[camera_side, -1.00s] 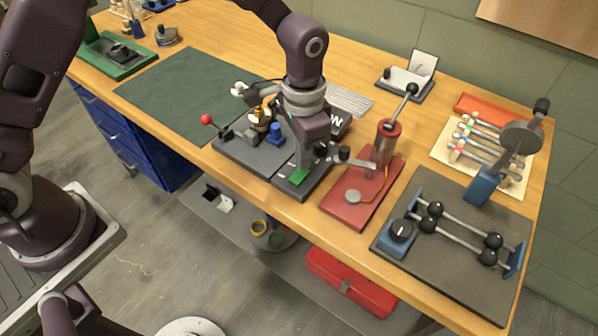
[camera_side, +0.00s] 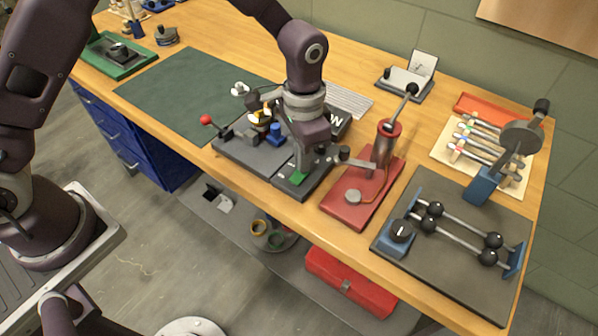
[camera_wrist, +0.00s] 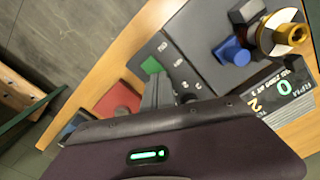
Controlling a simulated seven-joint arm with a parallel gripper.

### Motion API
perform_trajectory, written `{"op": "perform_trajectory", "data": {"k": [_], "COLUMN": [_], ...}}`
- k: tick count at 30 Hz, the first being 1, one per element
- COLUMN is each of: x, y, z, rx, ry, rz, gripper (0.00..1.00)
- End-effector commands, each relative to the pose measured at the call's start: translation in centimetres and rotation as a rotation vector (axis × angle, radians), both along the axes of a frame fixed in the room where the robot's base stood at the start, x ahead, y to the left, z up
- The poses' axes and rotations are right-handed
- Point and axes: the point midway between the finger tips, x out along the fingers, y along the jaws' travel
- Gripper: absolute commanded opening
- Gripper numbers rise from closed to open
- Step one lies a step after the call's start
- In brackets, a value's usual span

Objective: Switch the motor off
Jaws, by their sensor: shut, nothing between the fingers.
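My gripper (camera_side: 306,163) points down over the dark control panel (camera_side: 317,190) at the front edge of the bench. Its fingers are shut and empty. A green square switch or button (camera_side: 297,178) sits on this panel; it also shows in the wrist view (camera_wrist: 152,65), just beside my grey fingers (camera_wrist: 160,92). I cannot tell whether the fingers touch it or the panel. The motor unit beside it has a brass and black part (camera_wrist: 290,33) and a blue block (camera_wrist: 230,50).
A red-knobbed lever (camera_side: 207,120) stands left of the unit. A ball-and-rod rig (camera_side: 455,270) lies further right. The green mat (camera_side: 180,100) has free room.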

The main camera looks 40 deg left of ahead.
Motion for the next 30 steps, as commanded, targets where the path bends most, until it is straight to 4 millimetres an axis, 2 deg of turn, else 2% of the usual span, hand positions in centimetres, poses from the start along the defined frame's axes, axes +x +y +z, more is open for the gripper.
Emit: {"op": "perform_trajectory", "data": {"k": [20, 30], "x": [0.0, 0.0], "y": [0.0, 0.0], "z": [-0.8, 2.6], "rx": [0.0, 0.0], "ry": [0.001, -0.001], "rz": [0.0, 0.0], "gripper": [0.0, 0.0]}}
